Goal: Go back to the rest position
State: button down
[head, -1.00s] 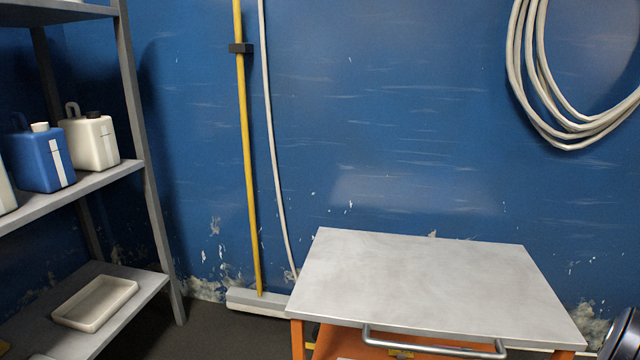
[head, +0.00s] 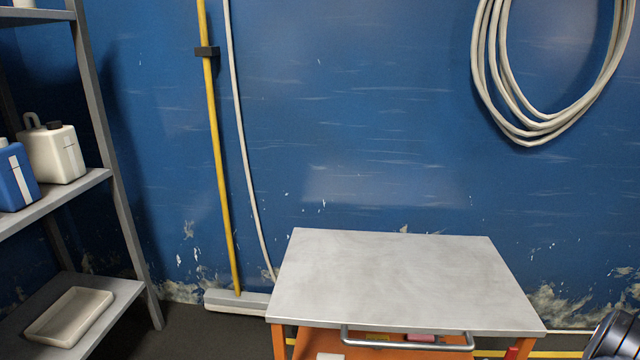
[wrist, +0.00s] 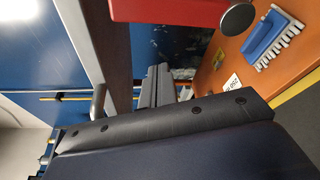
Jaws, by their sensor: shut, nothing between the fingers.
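In the wrist view my gripper (wrist: 155,86) is shut and empty, its dark fingers pointing away from the dark gripper body in the foreground. The picture there is turned on its side. The fingers show in front of the cart, between its grey top and the orange surface; I cannot tell the exact gap. In the head view the fingers are out of sight. Only a dark rounded part, probably of my arm, shows at the lower right edge.
An orange cart with a bare grey top (head: 400,280) and a front handle (head: 405,342) stands ahead. A shelf (head: 110,185) with jugs (head: 52,153) is left. A blue brush (wrist: 270,38) and a red bar (wrist: 175,11) show in the wrist view. A hose (head: 490,75) hangs on the wall.

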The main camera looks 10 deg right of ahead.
jog(key=s+d+r+m+t+y+p, duration=0.1)
jog(key=s+r+m+p, duration=0.2)
jog(key=s, duration=0.7)
jog(key=w+f+b, duration=0.2)
jog(key=w, duration=0.7)
jog(key=w+a+f+n+g+h+b, duration=0.2)
jog(key=a+f+n+g+h+b, duration=0.1)
jog(key=f+n+b, duration=0.5)
jog(key=shift+w+a+n, duration=0.25)
jog(key=shift+a+n, duration=0.2)
jog(key=shift+n, duration=0.85)
jog(key=shift+a+r, duration=0.1)
